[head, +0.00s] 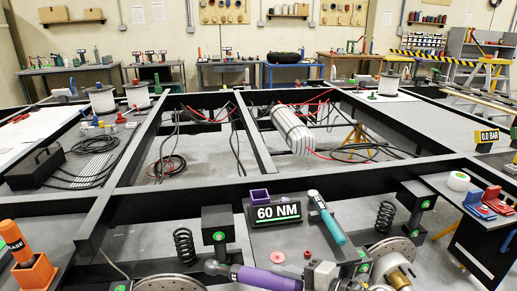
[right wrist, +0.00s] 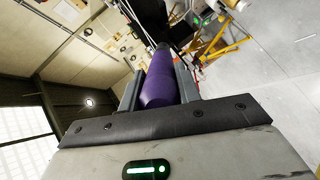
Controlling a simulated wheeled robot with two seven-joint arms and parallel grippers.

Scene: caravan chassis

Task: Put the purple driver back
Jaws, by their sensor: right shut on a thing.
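The purple driver (head: 265,279) lies nearly level at the bottom of the head view, its dark grey end pointing left. My right gripper (head: 306,279) is shut on it at its right end. In the right wrist view the purple driver (right wrist: 158,80) sits between the two grey fingers of my right gripper (right wrist: 160,88). A small purple open-topped holder (head: 259,196) stands behind the 60 NM display (head: 276,213) on a dark plate. It is above and apart from the driver in the picture. My left gripper is not in view.
A teal-handled tool (head: 326,217) leans right of the display. A red cap (head: 307,254) and a pink disc (head: 277,257) lie on the plate. Coil springs (head: 184,245) and brake discs (head: 170,284) flank it. An orange grease tool in its holder (head: 34,272) stands at far left.

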